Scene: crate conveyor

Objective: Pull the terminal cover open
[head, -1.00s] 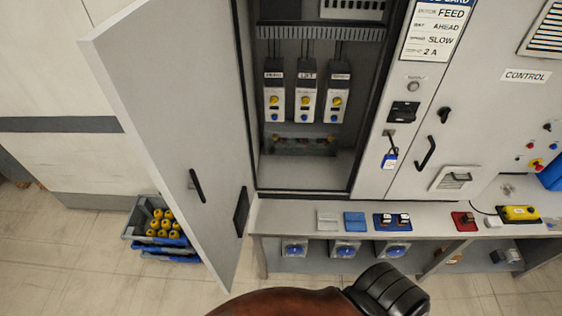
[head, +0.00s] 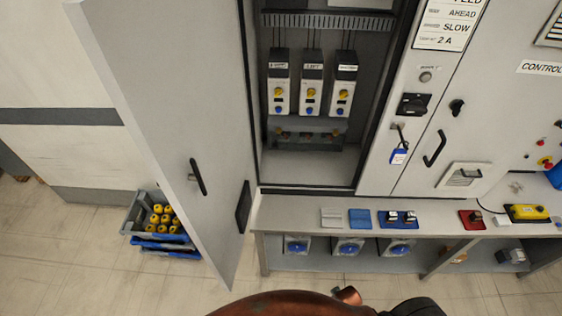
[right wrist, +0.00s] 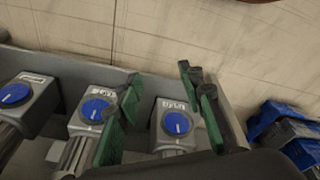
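The tall cabinet stands open, its door (head: 165,150) swung out to the left. Inside, below the three drives (head: 312,82), a low grey terminal strip (head: 305,140) shows small coloured terminals. I cannot make out a separate cover on it. My right gripper (right wrist: 162,78) is open and empty in the right wrist view, its green-padded fingers spread apart. It is close to the grey boxes with blue dials (right wrist: 177,123), which look like the ones under the bench. Neither gripper shows in the head view.
The bench (head: 290,215) below the cabinet carries grey, blue and red pads and a yellow pendant (head: 527,212). A crate of yellow parts (head: 150,228) sits on the floor behind the door. A blue padlock (head: 399,155) hangs beside the opening.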

